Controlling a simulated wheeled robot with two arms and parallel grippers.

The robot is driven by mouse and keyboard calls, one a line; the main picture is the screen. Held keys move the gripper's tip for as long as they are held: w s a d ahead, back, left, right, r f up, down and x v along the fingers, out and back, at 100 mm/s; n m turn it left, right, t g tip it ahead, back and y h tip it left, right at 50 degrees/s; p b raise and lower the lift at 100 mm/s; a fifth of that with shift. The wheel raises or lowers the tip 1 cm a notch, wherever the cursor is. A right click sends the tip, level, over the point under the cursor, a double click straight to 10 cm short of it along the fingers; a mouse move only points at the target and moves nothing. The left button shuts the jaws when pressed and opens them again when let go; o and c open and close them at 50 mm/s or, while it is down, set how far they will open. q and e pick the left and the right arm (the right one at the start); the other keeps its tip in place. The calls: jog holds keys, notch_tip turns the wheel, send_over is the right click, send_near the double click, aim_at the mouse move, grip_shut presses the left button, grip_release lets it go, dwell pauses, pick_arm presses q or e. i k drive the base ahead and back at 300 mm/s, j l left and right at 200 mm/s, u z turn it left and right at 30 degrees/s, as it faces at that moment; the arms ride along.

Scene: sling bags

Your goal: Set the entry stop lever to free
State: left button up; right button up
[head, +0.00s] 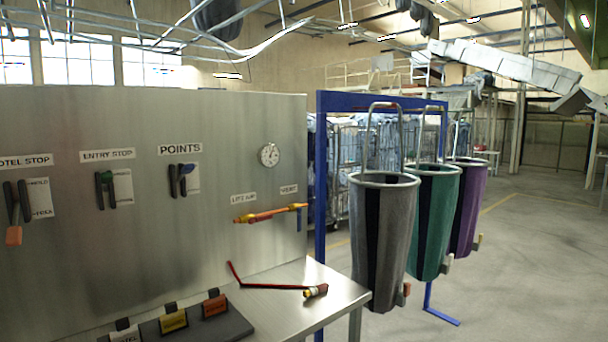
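The entry stop lever (106,178) is on the upright metal panel (225,140), below the "ENTRY STOP" label (107,155). Its greenish grip is at the upper end, beside a dark upright mount. A pale card (123,186) sits just right of the lever, partly covered by it. The card's words are too small to read, so I cannot tell which marked position the lever is at. Neither of my grippers shows in the head view.
The hotel stop lever (13,233) hangs with its orange grip down. The points lever (184,172) has a blue grip. A red rod (275,286) lies on the metal table (330,287). Hanging bags (383,240) stand at right.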

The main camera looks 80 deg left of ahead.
aim_at(105, 177)
jog(key=u, duration=3.8)
